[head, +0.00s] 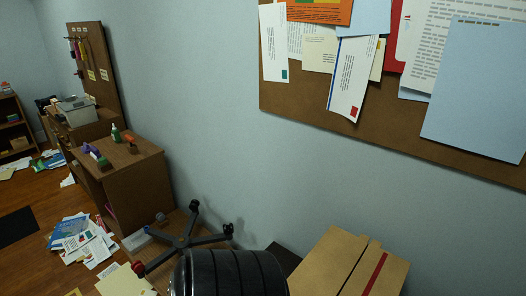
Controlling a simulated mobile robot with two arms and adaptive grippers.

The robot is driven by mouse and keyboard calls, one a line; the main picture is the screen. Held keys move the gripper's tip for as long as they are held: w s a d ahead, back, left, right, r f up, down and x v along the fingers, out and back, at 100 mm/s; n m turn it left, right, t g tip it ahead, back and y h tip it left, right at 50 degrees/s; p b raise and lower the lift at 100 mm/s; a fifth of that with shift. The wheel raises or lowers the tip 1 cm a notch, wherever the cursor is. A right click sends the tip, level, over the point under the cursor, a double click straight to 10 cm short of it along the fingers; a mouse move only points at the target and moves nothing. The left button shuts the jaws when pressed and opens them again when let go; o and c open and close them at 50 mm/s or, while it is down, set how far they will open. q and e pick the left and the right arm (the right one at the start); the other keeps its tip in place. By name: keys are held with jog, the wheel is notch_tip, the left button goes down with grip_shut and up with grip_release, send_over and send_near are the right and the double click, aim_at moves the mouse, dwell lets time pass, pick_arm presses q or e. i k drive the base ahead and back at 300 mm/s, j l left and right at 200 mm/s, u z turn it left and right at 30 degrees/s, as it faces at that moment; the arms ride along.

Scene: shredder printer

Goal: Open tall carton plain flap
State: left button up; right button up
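A tan cardboard carton (325,260) shows at the bottom of the head view, right of centre. Its top has two panels with a dark gap between them. The left panel is plain and the right panel carries a red stripe (374,274). The carton's lower part is cut off by the frame edge, so its height cannot be seen. Neither of my grippers is in view.
A black ribbed cylindrical object (232,274) stands left of the carton. Behind it is an upturned chair base (185,241). A wooden cabinet (130,180), scattered papers (85,240) and a wall corkboard (300,95) are around. Some wood floor at left is clear.

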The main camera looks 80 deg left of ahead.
aim_at(324, 268)
jog(key=k+u, duration=0.1)
jog(key=u, duration=1.65)
